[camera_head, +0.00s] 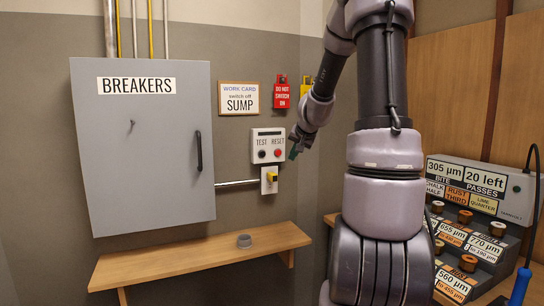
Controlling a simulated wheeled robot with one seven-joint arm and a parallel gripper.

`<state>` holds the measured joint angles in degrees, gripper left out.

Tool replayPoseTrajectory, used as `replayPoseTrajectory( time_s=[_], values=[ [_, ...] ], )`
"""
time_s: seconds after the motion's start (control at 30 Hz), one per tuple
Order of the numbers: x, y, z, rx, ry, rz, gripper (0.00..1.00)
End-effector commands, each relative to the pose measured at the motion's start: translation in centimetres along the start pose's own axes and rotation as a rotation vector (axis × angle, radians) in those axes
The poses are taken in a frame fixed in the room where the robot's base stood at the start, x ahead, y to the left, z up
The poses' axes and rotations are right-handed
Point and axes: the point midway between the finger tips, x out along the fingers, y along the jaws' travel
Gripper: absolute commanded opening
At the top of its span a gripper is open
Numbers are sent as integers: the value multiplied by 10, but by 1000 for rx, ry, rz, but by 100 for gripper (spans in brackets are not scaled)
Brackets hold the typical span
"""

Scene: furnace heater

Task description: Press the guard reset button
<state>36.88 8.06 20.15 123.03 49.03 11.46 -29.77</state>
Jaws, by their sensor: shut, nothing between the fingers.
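A small light wall panel (268,135) marked TEST and RESET hangs on the back wall, right of the breaker cabinet. A dark button (261,154) sits under TEST and a red button (278,153) sits under RESET. My gripper (293,153) is shut and empty, just right of the red button in the picture. It is small and dark here, and I cannot tell whether it touches the panel. Both buttons are visible.
A grey cabinet (145,200) marked BREAKERS is at left. Below the panel is a box with a yellow switch (271,177). Red tag (281,95) hangs above. Labelled equipment (466,184) stands right.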

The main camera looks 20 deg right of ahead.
Motion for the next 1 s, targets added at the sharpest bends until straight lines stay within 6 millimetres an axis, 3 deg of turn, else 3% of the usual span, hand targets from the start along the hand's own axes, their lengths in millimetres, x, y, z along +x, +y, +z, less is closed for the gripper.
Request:
replayPoseTrajectory(
  time_s=[0.13,0.53,1.0],
  values=[
    [9,9,-6,16,8,10,0],
    [10,8,-7,16,8,9,0],
    [49,-20,-33,14,5,7,0]
  ],
)
